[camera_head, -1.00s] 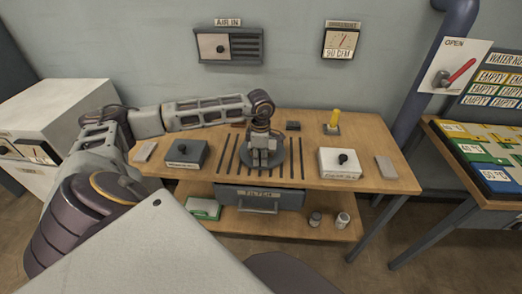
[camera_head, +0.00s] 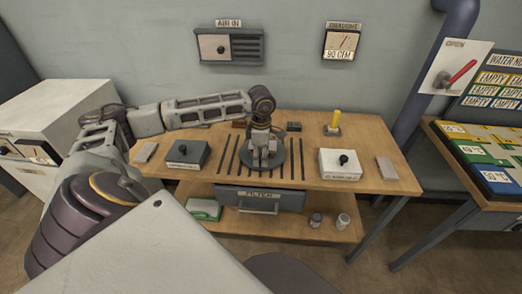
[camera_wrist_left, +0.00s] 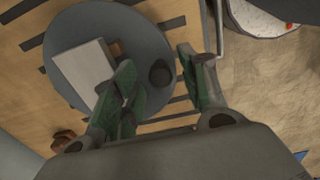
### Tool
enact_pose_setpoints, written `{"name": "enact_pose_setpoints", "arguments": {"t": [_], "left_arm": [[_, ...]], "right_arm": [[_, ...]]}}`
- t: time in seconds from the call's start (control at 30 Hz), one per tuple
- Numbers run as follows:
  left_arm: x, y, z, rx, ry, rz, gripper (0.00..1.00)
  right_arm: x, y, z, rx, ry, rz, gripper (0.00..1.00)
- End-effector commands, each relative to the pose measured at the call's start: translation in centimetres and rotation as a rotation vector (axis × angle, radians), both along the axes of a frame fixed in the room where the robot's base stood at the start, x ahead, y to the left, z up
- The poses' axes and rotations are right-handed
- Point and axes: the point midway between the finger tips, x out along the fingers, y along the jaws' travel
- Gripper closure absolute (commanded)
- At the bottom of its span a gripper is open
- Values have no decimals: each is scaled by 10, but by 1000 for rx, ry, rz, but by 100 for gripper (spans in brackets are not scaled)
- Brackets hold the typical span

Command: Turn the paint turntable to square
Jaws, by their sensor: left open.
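The paint turntable (camera_head: 282,161) is a dark round disc set on the slotted middle of the wooden bench. It fills the upper left of the left wrist view (camera_wrist_left: 110,22). On it lie a pale rectangular block (camera_wrist_left: 82,66) at an angle and a small dark round knob (camera_wrist_left: 160,73). My left gripper (camera_head: 264,161) is over the disc and hides much of it in the head view. In the left wrist view its green-padded fingers (camera_wrist_left: 160,88) are apart, with the knob between them; contact cannot be told. My right gripper is not in view.
Dark box (camera_head: 186,154) with a knob stands left of the turntable, a white box (camera_head: 340,163) with a knob right. A yellow-handled part (camera_head: 336,121) stands at the back right. A lower shelf (camera_head: 290,226) holds jars. A second table (camera_head: 480,150) is on the right.

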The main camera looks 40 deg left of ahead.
Motion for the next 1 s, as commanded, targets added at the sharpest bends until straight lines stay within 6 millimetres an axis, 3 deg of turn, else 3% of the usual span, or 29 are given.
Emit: {"name": "enact_pose_setpoints", "arguments": {"t": [0.6,1.0], "left_arm": [[1,0,86,0,-4,0,56],[0,0,106,0,0,1,56]], "right_arm": [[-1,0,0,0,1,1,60],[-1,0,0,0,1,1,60]]}}
